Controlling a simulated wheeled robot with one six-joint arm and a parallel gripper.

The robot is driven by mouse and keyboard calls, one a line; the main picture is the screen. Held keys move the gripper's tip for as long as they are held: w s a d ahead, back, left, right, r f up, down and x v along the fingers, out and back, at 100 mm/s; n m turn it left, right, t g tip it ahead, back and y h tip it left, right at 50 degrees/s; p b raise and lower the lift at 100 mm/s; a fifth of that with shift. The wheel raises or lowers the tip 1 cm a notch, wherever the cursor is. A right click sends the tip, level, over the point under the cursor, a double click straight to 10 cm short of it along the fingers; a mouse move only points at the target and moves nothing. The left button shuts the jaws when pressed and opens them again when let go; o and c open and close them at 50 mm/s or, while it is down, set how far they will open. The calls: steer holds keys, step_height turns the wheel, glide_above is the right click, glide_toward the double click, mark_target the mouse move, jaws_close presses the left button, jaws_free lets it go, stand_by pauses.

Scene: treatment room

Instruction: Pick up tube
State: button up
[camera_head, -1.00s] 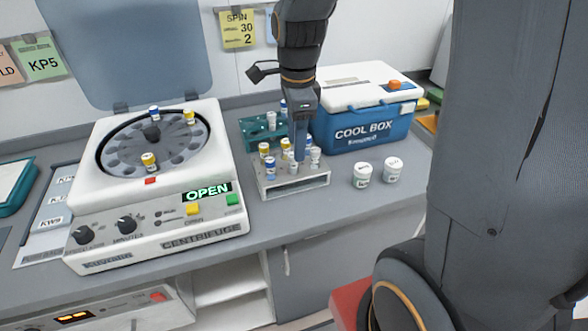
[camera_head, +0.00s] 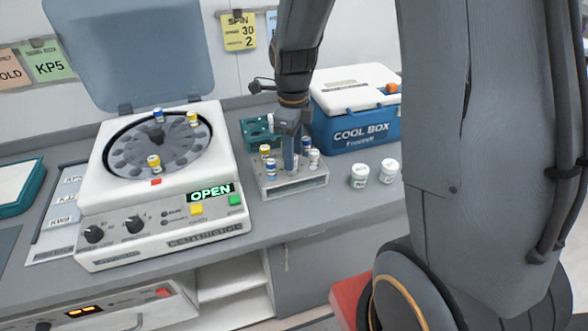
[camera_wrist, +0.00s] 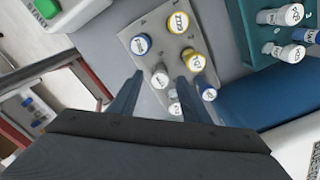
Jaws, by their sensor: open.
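Several capped tubes stand in a light grey rack (camera_head: 300,186) on the counter. In the wrist view the rack (camera_wrist: 172,48) holds tubes with yellow, blue and white caps. A white-capped tube (camera_wrist: 160,78) shows between the fingertips of my gripper (camera_wrist: 161,76), apart from both fingers. Another white cap (camera_wrist: 175,106) shows further down between the fingers. In the head view my gripper (camera_head: 290,166) points down over the rack, among the tubes, and hides some of them. The gripper is open and holds nothing.
An open centrifuge (camera_head: 160,215) with several tubes in its rotor stands left of the rack. A teal rack (camera_head: 254,132) with tubes stands behind. A blue cool box (camera_head: 357,134) stands behind right. Two white jars (camera_head: 359,176) (camera_head: 389,170) stand to the right.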

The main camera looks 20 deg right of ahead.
steer(key=shift+f, duration=0.95)
jaws_close()
steer(key=shift+r, duration=0.1)
